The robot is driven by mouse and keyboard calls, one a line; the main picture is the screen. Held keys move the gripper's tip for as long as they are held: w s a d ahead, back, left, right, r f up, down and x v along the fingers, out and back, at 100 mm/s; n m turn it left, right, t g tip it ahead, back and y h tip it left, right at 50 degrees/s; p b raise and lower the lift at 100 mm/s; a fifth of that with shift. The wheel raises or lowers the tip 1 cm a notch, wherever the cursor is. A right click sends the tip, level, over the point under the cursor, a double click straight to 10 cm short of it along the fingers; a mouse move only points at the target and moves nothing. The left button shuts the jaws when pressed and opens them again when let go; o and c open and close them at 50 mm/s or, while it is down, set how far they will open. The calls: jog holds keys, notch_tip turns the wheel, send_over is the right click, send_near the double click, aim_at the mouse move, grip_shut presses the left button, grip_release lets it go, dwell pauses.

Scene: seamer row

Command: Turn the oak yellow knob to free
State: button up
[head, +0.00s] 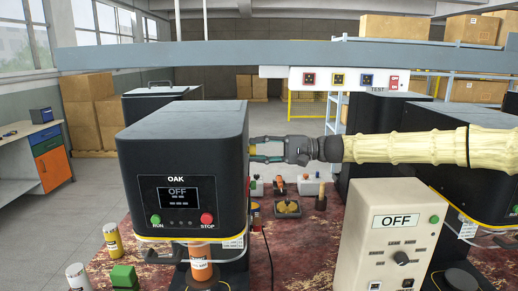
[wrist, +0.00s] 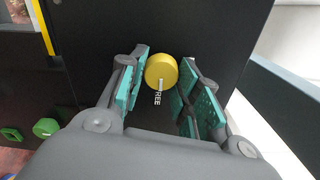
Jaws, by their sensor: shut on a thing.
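The oak machine (head: 180,150) is a black box labelled OAK, with a screen reading OFF, in the head view. My gripper (head: 256,149) reaches in from the right against its right side. In the wrist view the yellow knob (wrist: 161,70) is round and sits on the black panel between my teal finger pads. My gripper is shut on the knob. A white mark on the knob points down toward the label FREE (wrist: 158,98) just below it.
A beige box (head: 390,245) marked OFF stands at the right front. A grey beam (head: 200,55) with a white socket panel (head: 345,79) crosses above my arm. Cans, a green block (head: 124,276) and small tools stand on the red-brown table (head: 310,240). A green button (wrist: 46,127) shows lower left in the wrist view.

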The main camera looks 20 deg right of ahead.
jog(key=shift+w+r+m, duration=0.1)
jog(key=shift+m, duration=0.4)
jog(key=o, duration=1)
jog(key=v, duration=1.2)
jog(key=shift+d, duration=0.1)
